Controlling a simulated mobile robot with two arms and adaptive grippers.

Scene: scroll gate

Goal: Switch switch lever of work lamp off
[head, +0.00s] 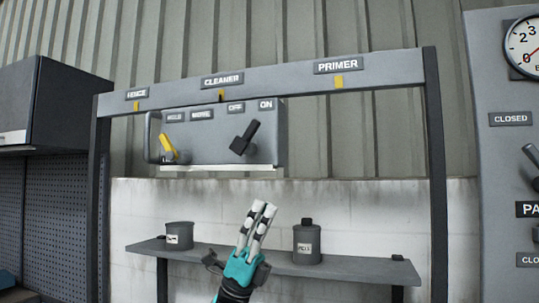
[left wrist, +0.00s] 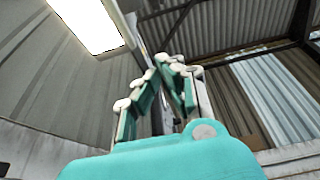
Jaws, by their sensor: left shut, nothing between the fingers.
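The grey work lamp (head: 205,152) hangs under the overhead rail, with a pale strip along its bottom edge. Its black switch lever (head: 246,137) sits below the OFF and ON labels and leans up and right, toward ON. A yellow lever (head: 167,147) at the lamp's left leans up and left under two other labels. My left gripper (head: 264,207) is shut and empty, with fingers pointing up, below the lamp and apart from the lever. In the left wrist view, its fingertips (left wrist: 168,64) come together; neither lever can be made out there. My right gripper is out of view.
The rail (head: 290,78) carries FENCE, CLEANER and PRIMER labels between dark posts. A shelf (head: 350,268) behind my gripper holds two grey cans (head: 179,235) (head: 307,242). A grey panel (head: 490,170) with a gauge stands right. A dark cabinet (head: 50,105) is at left.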

